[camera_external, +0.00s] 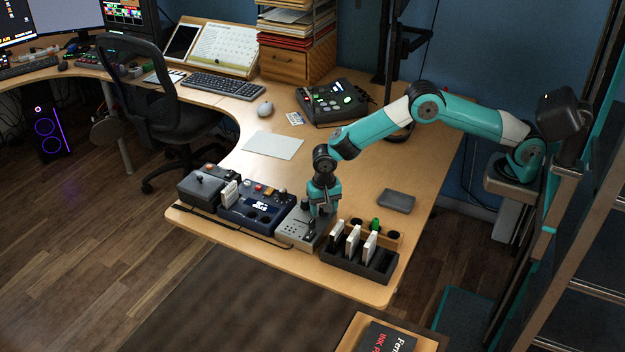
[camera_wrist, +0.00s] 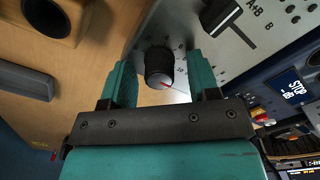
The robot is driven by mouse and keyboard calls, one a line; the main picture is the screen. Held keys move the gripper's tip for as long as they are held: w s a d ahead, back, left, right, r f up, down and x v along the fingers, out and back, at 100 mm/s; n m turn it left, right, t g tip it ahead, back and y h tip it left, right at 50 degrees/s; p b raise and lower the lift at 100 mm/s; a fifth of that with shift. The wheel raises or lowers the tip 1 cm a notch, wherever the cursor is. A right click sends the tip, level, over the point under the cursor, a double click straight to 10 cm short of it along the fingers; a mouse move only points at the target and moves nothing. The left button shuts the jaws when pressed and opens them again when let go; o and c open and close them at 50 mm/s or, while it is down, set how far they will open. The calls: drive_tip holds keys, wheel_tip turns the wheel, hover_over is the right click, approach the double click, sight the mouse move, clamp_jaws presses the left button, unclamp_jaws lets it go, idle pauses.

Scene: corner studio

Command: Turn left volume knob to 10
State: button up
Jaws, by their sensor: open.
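A black round knob (camera_wrist: 158,66) with a small red pointer mark at its lower edge stands on the silver mixer panel (camera_wrist: 170,18) in the wrist view. My gripper (camera_wrist: 162,70) is open, with one teal finger on each side of the knob; gaps show on both sides. Small scale numbers ring the knob, too small to read surely. In the external view my gripper (camera_external: 322,210) points down at the right part of the silver mixer (camera_external: 296,233) and hides the knob there. I cannot tell from these views whether this is the left volume knob.
A black slider (camera_wrist: 222,17) sits on the panel beside the knob. A blue console (camera_external: 248,212) stands left of the mixer, and a black rack (camera_external: 345,262) with white cards stands close on its right. A dark grey block (camera_external: 396,200) lies behind.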

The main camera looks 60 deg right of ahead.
drive_tip(key=shift+r, duration=0.1)
wheel_tip(320, 180, up, 17)
drive_tip(key=shift+b, duration=0.3)
drive_tip(key=shift+r, duration=0.1)
